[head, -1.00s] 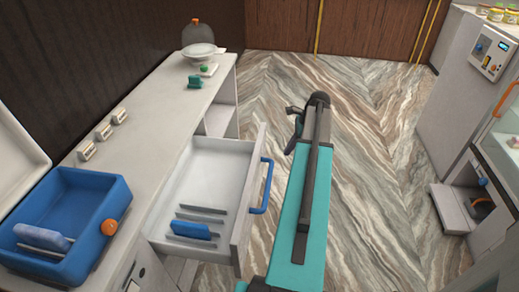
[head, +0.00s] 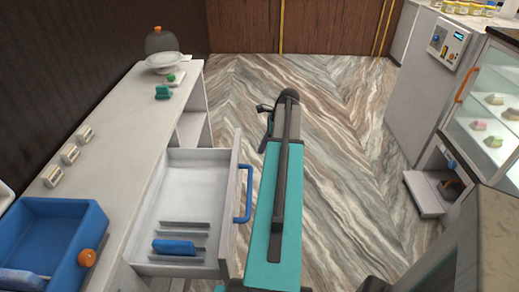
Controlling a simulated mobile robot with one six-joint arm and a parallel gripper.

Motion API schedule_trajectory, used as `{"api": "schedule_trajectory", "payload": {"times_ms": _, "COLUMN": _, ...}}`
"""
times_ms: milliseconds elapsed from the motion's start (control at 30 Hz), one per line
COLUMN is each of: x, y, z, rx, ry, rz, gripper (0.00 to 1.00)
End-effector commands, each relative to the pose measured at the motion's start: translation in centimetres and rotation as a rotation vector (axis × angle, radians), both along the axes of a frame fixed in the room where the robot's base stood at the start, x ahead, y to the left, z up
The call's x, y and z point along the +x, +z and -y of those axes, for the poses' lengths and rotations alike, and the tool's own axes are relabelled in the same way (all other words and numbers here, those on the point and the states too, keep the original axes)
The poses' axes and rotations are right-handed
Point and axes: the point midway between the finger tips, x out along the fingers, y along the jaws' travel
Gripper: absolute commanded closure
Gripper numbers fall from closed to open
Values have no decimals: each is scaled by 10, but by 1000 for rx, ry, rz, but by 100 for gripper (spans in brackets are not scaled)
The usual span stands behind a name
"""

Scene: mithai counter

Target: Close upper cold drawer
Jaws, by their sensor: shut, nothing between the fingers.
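The upper cold drawer (head: 233,200) is a white drawer pulled out from the left counter, with a blue bar handle (head: 246,195) on its front. Inside it lie a blue object (head: 175,247) and several grey slats. My gripper (head: 264,114) shows small and dark at the far end of my teal arm, beyond and to the right of the drawer. It is shut and empty, apart from the handle. My arm runs beside the drawer front, and the gripper's fingers are partly hidden.
A blue bin (head: 85,222) with an orange knob stands on the left counter (head: 125,125). A scale with a dome (head: 162,62) stands at its far end. A glass display case (head: 490,115) and a low open compartment (head: 425,195) are on the right. The marbled floor between is clear.

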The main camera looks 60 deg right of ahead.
Motion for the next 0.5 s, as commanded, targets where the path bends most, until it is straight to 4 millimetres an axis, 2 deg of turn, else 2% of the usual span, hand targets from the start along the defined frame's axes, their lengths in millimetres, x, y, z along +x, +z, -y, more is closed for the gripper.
{"api": "schedule_trajectory", "payload": {"times_ms": 500, "x": 18, "y": -53, "z": -12, "rx": 2, "ry": 0, "rz": -1, "gripper": 100}}
